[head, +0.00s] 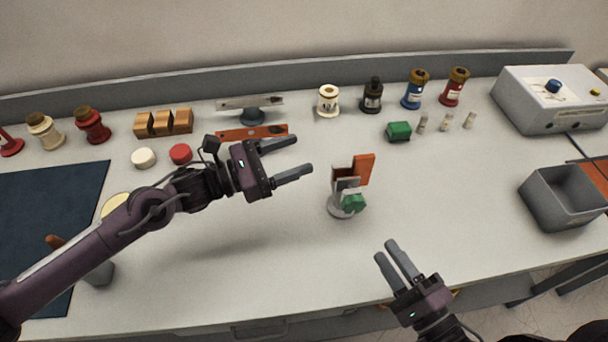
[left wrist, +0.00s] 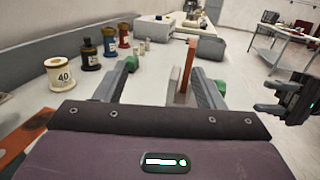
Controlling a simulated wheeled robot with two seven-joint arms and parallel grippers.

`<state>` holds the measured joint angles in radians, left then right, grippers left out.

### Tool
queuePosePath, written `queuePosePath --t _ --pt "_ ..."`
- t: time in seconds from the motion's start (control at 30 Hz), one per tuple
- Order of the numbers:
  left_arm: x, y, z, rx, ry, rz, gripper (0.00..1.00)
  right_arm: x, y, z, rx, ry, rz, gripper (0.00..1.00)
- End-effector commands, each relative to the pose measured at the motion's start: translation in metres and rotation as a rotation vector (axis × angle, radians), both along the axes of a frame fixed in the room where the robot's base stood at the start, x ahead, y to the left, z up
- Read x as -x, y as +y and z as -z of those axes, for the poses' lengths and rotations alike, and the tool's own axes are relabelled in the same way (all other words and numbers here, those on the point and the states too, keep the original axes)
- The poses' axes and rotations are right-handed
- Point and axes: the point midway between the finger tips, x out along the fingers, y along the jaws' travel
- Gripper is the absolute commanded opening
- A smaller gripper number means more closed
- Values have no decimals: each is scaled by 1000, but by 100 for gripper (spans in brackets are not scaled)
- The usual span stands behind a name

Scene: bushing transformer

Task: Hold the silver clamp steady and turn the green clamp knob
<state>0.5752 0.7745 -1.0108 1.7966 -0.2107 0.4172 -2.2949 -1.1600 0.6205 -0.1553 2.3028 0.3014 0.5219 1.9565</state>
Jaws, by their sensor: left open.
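The silver clamp (head: 339,184) stands upright on a round base near the middle of the bench, with an orange plate (head: 364,168) at its top. The green clamp knob (head: 353,203) is on its near right side. My left gripper (head: 303,153) is open and empty, left of the clamp and apart from it, fingers pointing at it. In the left wrist view the orange plate (left wrist: 187,64) appears between the fingers, and the knob (left wrist: 220,88) shows partly behind the right finger. My right gripper (head: 386,249) is open and empty, below right of the clamp.
A row of bushings (head: 372,96) stands along the back. A green block (head: 398,131) and small cylinders are behind right of the clamp. A grey bin (head: 563,197) and a control box (head: 551,98) are at right, a dark mat (head: 50,220) at left. The bench around the clamp is clear.

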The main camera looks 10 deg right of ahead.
Motion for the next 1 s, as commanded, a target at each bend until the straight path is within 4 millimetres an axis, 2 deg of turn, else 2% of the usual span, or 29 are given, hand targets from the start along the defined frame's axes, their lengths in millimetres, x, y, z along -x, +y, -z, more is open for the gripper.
queuePosePath --t 0.03,0.1,0.27,0.47,0.77,1.0 --pt "13 -8 10 -15 3 27 63 0 0 0 0 0 0 36" --pt "26 -15 20 -30 2 55 63 0 0 0 0 0 0 36" --pt "41 -22 33 -48 1 86 63 0 0 0 0 0 0 36" --pt "42 -23 57 -49 4 88 63 0 0 0 0 0 0 36" --pt "42 -23 115 -49 4 87 63 0 0 0 0 0 0 36" --pt "33 -70 111 -45 0 89 63 0 0 0 0 0 0 36"
